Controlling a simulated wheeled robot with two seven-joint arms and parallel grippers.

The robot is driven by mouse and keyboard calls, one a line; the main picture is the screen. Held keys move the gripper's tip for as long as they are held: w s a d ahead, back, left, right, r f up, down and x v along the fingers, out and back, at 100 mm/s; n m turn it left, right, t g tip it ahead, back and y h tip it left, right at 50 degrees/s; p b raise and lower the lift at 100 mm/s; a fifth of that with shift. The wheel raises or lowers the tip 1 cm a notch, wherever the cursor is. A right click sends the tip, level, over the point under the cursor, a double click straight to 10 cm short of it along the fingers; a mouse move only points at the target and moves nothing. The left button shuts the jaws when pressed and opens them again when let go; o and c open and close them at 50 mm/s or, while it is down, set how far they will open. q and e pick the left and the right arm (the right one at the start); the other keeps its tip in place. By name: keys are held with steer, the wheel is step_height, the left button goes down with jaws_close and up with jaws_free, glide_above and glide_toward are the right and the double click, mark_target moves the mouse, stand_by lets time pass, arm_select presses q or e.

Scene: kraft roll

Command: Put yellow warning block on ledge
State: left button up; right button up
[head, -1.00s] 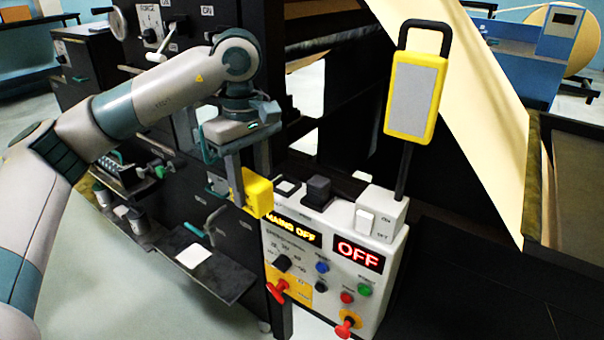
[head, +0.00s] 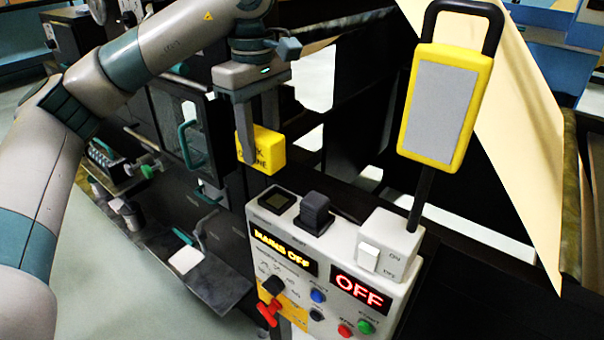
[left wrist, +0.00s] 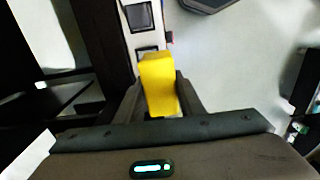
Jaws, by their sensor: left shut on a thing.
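The yellow warning block (head: 262,150) has dark lettering on its face and is held in the air above the left end of the control box. My left gripper (head: 257,140) points down and is shut on the block. In the left wrist view the block (left wrist: 160,85) sits between the two fingers, with the box top beyond it. The block is apart from the box in the head view. I cannot tell for sure which surface is the ledge. My right gripper is not in view.
The white control box (head: 335,262) shows "MAINS OFF" and "OFF" displays. A black switch block (head: 314,214) stands on its top. A yellow-framed grey panel (head: 442,105) rises on a black post at the right. A dark shelf (head: 205,280) with a white pad lies lower left.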

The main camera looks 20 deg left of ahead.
arm_select(q)
steer(key=shift+s+r, duration=0.15)
steer(key=shift+s, duration=0.2)
steer(key=w+d+f+p, duration=0.1)
steer(key=w+d+f, duration=0.1)
steer(key=w, duration=0.1)
steer(key=w+d+f+p, duration=0.1)
steer(key=w+d+f, duration=0.1)
steer(key=w, duration=0.1)
steer(key=w+d+f+p, duration=0.2)
steer(key=w, duration=0.2)
steer(key=shift+f, duration=0.35)
steer(key=shift+w+d+f, duration=0.1)
steer(key=shift+d+f, duration=0.05)
steer(key=shift+f, duration=0.05)
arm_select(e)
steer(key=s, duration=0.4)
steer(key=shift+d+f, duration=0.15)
arm_select(q)
steer(key=shift+f, duration=0.15)
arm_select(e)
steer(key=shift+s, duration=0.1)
